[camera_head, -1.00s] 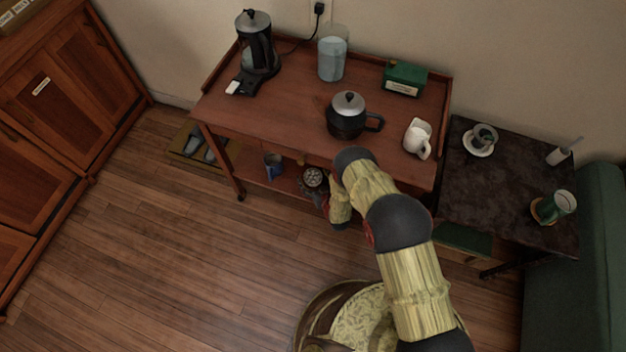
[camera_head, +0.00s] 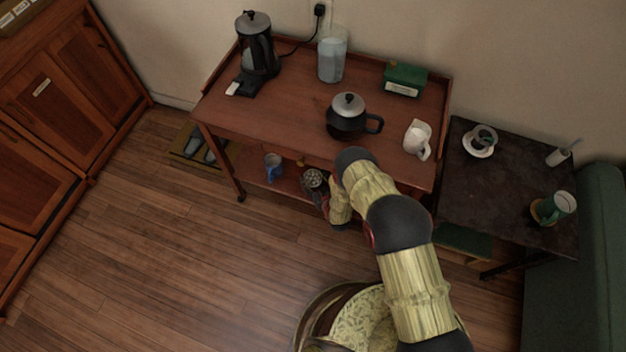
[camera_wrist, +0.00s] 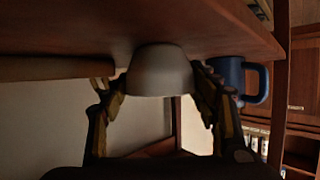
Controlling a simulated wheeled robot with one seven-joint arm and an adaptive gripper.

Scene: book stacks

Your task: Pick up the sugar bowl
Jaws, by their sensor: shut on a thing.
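The sugar bowl (camera_head: 313,178) is on the lower shelf of the red-brown wooden table, with pale lumps showing in its open top. In the wrist view, which appears upside down, it is a plain pale grey bowl (camera_wrist: 160,72) between the two fingers. My gripper (camera_wrist: 158,92) is shut on the bowl, one finger against each side; it also shows in the head view (camera_head: 320,193), reaching in from the right. I cannot tell whether the bowl is touching the shelf or just clear of it. My arm hides the shelf to the right.
A blue mug (camera_head: 273,168) stands left of the bowl, near one finger in the wrist view (camera_wrist: 236,78). The tabletop (camera_head: 290,115) overhangs the shelf, carrying a black pot (camera_head: 347,121) and a white jug (camera_head: 416,139). A dark side table (camera_head: 490,190) stands right.

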